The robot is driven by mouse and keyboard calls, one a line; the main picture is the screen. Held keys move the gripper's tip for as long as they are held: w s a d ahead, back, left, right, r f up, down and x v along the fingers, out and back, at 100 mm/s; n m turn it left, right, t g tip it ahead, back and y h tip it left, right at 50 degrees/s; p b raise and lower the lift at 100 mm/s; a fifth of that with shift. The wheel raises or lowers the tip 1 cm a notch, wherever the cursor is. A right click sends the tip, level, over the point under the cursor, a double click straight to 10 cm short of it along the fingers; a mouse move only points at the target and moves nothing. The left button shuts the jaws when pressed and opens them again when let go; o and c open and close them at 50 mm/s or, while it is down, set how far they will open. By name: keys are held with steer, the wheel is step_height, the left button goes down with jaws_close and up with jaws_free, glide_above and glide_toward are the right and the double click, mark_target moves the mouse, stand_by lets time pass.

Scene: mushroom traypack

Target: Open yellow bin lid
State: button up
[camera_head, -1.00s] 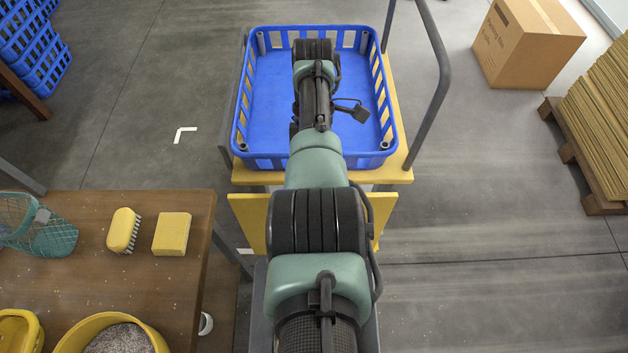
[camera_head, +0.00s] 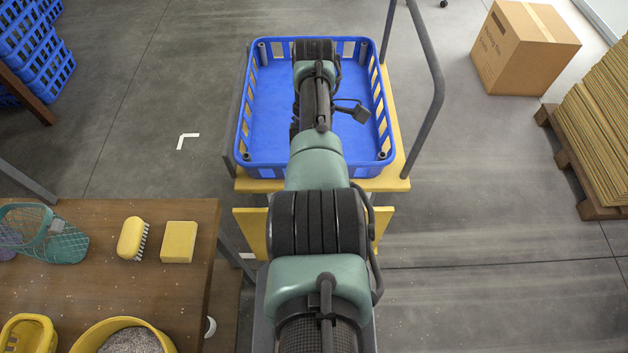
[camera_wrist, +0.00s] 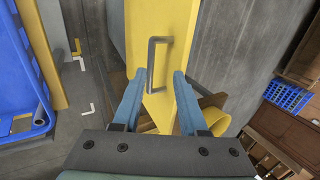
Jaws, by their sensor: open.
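A yellow panel (camera_wrist: 160,22) with a grey U-shaped handle (camera_wrist: 151,65) shows in the wrist view; I take it for the yellow bin lid. My gripper (camera_wrist: 158,82) is open and empty, with its two blue fingers spread on either side of the lower part of the panel in the picture. The handle shows between and just beyond the fingertips. No contact is visible. In the head view my arm hides the gripper; a yellow panel (camera_head: 252,228) shows partly on both sides of the arm, below the trolley's top shelf.
A blue crate (camera_head: 243,112) stands on a trolley with a grey rail (camera_head: 437,90). A brown table (camera_head: 160,290) at left holds a brush (camera_head: 131,237), a sponge (camera_head: 179,242) and a yellow bowl (camera_head: 82,338). A cardboard box (camera_head: 527,50) and stacked cardboard (camera_head: 603,125) are at right.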

step_height(320, 180, up, 6)
steer(key=p, duration=0.5)
steer(key=shift+r, duration=0.2)
steer(key=shift+f, duration=0.1)
